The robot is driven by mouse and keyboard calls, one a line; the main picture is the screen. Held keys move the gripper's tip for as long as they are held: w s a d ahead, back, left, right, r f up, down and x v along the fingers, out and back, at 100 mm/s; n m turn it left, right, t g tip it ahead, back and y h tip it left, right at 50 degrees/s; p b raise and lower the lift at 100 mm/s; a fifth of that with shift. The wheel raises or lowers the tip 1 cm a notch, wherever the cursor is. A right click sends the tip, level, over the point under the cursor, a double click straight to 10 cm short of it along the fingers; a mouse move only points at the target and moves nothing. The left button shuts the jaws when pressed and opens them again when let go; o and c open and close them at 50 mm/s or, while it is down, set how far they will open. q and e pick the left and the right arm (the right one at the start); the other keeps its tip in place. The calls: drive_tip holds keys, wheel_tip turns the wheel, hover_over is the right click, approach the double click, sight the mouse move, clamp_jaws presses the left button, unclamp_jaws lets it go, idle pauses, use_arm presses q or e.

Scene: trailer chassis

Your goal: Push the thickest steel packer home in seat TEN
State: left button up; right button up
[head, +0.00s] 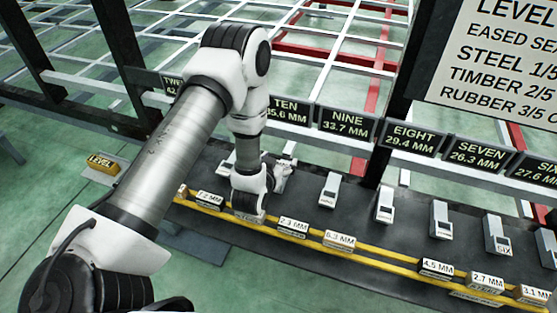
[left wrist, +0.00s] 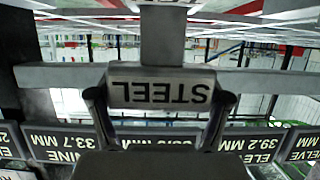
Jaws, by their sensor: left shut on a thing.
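My left gripper (head: 279,178) is low over the dark bench, below the sign TEN (head: 288,110). In the left wrist view it is shut on a grey block, the steel packer (left wrist: 160,92), whose STEEL label shows upside down between the fingers. Beyond the packer are a grey beam (left wrist: 60,77) and an upright post; whether the packer touches them I cannot tell. In the head view my arm and gripper hide the packer and most of seat TEN. My right gripper is out of view.
Packers with thickness labels, such as the 2.3 MM packer (head: 293,226) and 6.3 MM packer (head: 339,240), line the yellow-edged rack. Small grey units, one below the sign NINE (head: 346,124), stand along the bench. A dark post (head: 404,95) rises right of NINE. A yellow level (head: 101,163) lies at left.

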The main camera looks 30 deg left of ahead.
use_arm(q)
drive_tip(key=shift+f, duration=0.25)
drive_tip(key=o, duration=1.6)
drive_tip(key=shift+c, duration=0.2)
drive_tip(key=shift+f, duration=0.1)
wheel_tip(320, 180, up, 10)
